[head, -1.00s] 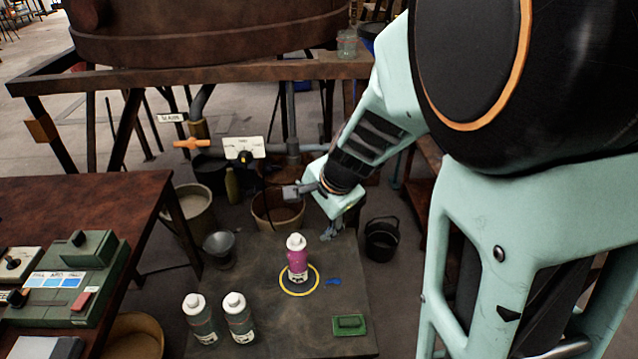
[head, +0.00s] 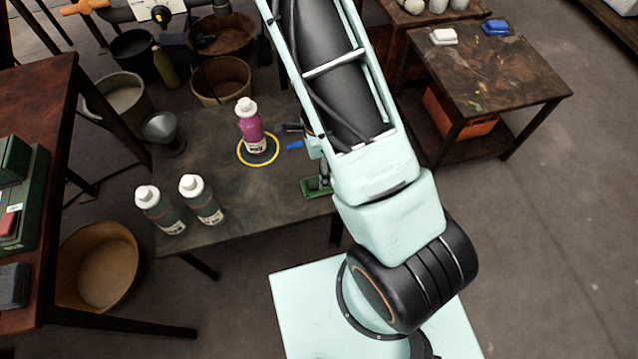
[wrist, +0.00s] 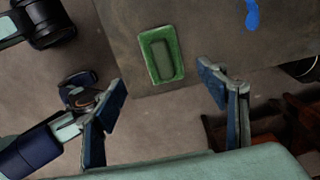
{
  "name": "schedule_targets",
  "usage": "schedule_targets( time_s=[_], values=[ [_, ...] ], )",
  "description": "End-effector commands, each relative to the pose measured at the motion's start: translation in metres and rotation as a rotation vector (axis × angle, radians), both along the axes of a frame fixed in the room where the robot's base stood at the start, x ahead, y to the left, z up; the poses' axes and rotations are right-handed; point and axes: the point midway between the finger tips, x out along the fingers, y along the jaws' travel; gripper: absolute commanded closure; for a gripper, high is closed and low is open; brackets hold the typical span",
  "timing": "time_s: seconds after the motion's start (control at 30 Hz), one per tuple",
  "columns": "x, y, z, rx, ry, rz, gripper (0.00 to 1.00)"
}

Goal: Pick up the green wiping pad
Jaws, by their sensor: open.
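The green wiping pad (head: 316,187) lies flat on the dark table near its right front edge, partly hidden by my arm in the head view. In the wrist view the pad (wrist: 161,55) is a green rectangle with a raised darker grip, close to the table edge. My gripper (wrist: 165,95) is open and empty, its two blue-grey fingers apart on either side below the pad in the picture. It does not touch the pad. In the head view the gripper is mostly hidden behind my arm.
A pink bottle (head: 251,127) stands in a yellow ring on the dark table (head: 265,205). Two grey-green bottles (head: 201,201) stand at the left front. A blue item (head: 295,145) lies beside the ring. A second table (head: 490,75) with white and blue pads stands at right.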

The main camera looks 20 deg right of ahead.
Motion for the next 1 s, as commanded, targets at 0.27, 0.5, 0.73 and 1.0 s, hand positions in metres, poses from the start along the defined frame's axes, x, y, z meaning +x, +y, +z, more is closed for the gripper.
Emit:
schedule_targets(
  time_s=[0.27,0.5,0.73,1.0],
  values=[
    [0.000,-0.001,-0.042,0.000,0.000,0.000,0.33],
    [0.003,-0.002,-0.068,0.000,0.000,0.000,0.33],
    [0.004,-0.002,-0.093,0.000,0.000,0.002,0.33],
    [0.004,-0.002,-0.092,-0.001,-0.001,0.002,0.41]
  ],
)
